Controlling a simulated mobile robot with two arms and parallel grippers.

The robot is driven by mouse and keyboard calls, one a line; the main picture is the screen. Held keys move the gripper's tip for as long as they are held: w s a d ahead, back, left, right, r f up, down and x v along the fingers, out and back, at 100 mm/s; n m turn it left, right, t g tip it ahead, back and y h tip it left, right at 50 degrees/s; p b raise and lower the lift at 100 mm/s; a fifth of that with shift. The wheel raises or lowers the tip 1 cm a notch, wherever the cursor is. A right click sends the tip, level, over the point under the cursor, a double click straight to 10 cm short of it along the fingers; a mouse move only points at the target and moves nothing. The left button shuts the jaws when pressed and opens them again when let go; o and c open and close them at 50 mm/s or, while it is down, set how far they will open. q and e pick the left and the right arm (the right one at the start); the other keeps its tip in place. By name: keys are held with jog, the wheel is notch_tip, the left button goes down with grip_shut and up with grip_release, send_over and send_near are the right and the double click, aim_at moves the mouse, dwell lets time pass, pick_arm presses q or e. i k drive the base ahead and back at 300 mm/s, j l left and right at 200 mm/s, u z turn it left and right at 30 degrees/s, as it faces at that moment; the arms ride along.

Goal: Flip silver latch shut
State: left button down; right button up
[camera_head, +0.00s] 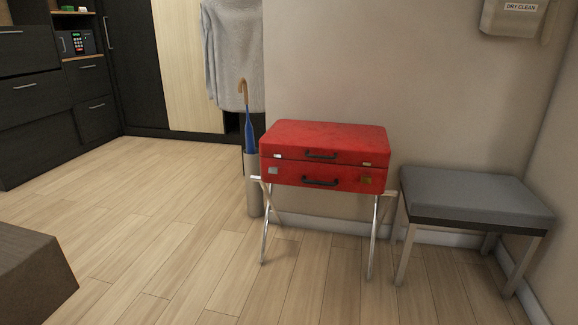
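A red suitcase (345,142) rests on a folding metal luggage stand (265,230) against the wall. Its lid is down, and a dark seam runs around it. Two black handles show on its front, one on the lid and one on the lower half. A silver latch (273,170) is on the front left, below the seam. A brassy latch (366,179) is on the front right. Small metal pieces sit above each on the lid edge. The latches are too small to tell their exact position. Neither of my grippers is in view.
A grey cushioned bench (475,193) stands right of the suitcase. An umbrella (248,130) stands in a bin (254,185) to its left. A dark block-like piece (35,275) is at lower left. The wooden floor (170,230) in front is clear.

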aim_at(273, 169)
jog(key=i+j+z, duration=0.1)
jog(key=i, duration=0.4)
jog(key=i+j+z, duration=0.15)
jog(key=i, duration=0.35)
